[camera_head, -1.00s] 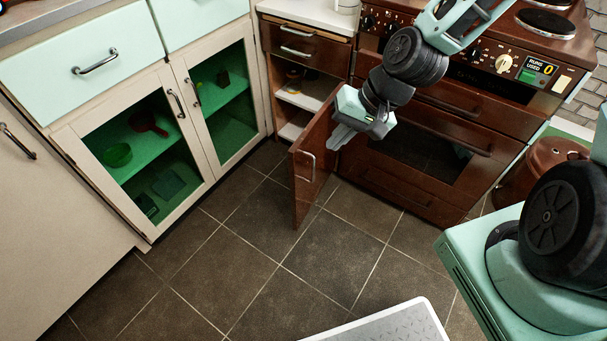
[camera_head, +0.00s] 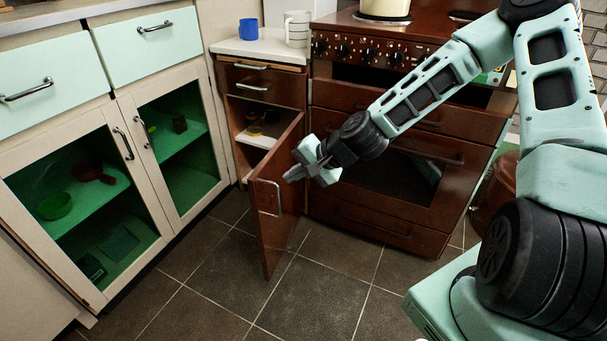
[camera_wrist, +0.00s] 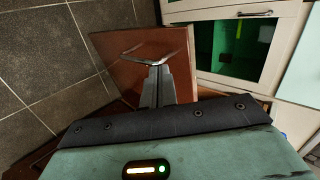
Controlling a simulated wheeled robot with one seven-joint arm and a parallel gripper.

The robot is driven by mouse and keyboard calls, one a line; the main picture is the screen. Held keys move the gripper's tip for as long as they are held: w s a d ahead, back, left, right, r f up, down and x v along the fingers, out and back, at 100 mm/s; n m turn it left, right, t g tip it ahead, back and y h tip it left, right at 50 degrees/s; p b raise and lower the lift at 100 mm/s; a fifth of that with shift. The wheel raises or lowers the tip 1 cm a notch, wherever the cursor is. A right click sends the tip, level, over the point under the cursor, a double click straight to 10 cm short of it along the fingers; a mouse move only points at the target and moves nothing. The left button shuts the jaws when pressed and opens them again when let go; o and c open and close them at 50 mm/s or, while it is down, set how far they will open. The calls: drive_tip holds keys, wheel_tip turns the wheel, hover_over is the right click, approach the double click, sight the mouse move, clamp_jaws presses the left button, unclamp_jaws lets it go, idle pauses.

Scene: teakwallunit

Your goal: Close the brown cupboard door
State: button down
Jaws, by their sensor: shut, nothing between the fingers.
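The brown cupboard door (camera_head: 284,172) stands open, swung out from the narrow cupboard beside the oven. A silver handle (camera_head: 266,198) is on the face I see, near the free edge. My gripper (camera_head: 287,178) is shut and empty, beside the upper part of the door, its fingers overlapping it in the head view. I cannot tell whether they touch it. In the wrist view the shut fingers (camera_wrist: 156,68) point over the brown door panel (camera_wrist: 122,64). The cupboard's open inside (camera_head: 254,138) shows pale shelves with small items.
A brown oven and stove (camera_head: 405,150) stands right of the cupboard. Pale cabinets with glass doors (camera_head: 85,200) stand at the left. A blue mug (camera_head: 248,29) and a white mug (camera_head: 297,28) sit on the counter above. Dark tiled floor (camera_head: 310,295) before the door is clear.

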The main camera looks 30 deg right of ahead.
sight(260, 182)
drive_tip(key=shift+w+a+f+b, duration=0.3)
drive_tip(key=shift+w+a+f, duration=0.1)
drive_tip(key=shift+w+a, duration=0.4)
drive_tip(key=shift+w+a+f+b, duration=0.4)
drive_tip(key=shift+w+a, duration=0.25)
drive_tip(key=shift+w, duration=0.15)
drive_tip(key=shift+w+a+f+b, duration=0.25)
drive_tip(key=shift+w+a+f, duration=0.15)
drive_tip(key=shift+w+a, duration=0.4)
